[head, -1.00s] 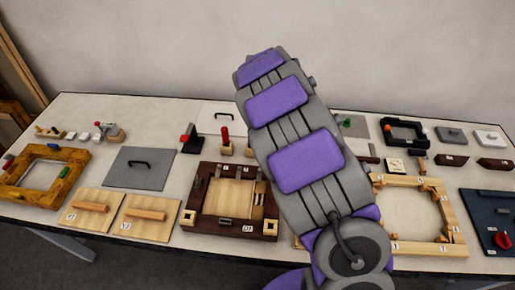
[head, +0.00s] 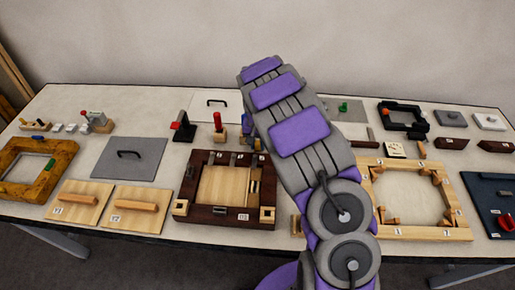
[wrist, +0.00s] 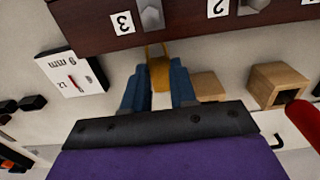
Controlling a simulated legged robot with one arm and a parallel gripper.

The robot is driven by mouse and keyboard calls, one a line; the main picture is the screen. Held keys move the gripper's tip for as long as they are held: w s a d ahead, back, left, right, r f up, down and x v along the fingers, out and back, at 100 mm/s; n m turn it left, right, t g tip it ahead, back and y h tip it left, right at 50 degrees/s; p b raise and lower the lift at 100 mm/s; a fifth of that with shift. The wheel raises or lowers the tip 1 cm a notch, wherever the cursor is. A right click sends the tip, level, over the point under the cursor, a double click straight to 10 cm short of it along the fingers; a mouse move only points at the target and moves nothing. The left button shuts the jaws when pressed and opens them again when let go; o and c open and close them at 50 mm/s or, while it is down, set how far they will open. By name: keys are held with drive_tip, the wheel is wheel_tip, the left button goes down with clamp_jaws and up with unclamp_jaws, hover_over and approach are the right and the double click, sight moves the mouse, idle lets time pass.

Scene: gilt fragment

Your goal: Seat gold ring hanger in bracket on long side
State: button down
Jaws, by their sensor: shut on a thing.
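My gripper (wrist: 159,76) has blue fingers, shut on a small gold piece, which I take to be the gold ring hanger (wrist: 157,66). The hanger's upper end is close to the edge of a dark brown wooden frame (wrist: 90,28); I cannot tell whether they touch. A metal bracket (wrist: 151,15) sits on that edge beside label 3, and another (wrist: 255,4) beside label 2. In the head view, the brown frame (head: 193,190) lies at the table's middle. There my arm hides most of the gripper; only a bit of blue shows beside it, and the hanger is not distinguishable.
Wooden socket blocks (wrist: 278,88) and a red handle (wrist: 303,118) stand close to the right of my gripper. A white card marked 9 mm (wrist: 72,75) lies left. In the head view, a pale wooden frame (head: 452,205) lies right and a grey plate (head: 130,160) left.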

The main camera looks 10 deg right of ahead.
sight(258, 146)
wheel_tip(258, 146, down, 3)
drive_tip(key=shift+r, duration=0.2)
drive_tip(key=c, duration=0.9)
unclamp_jaws()
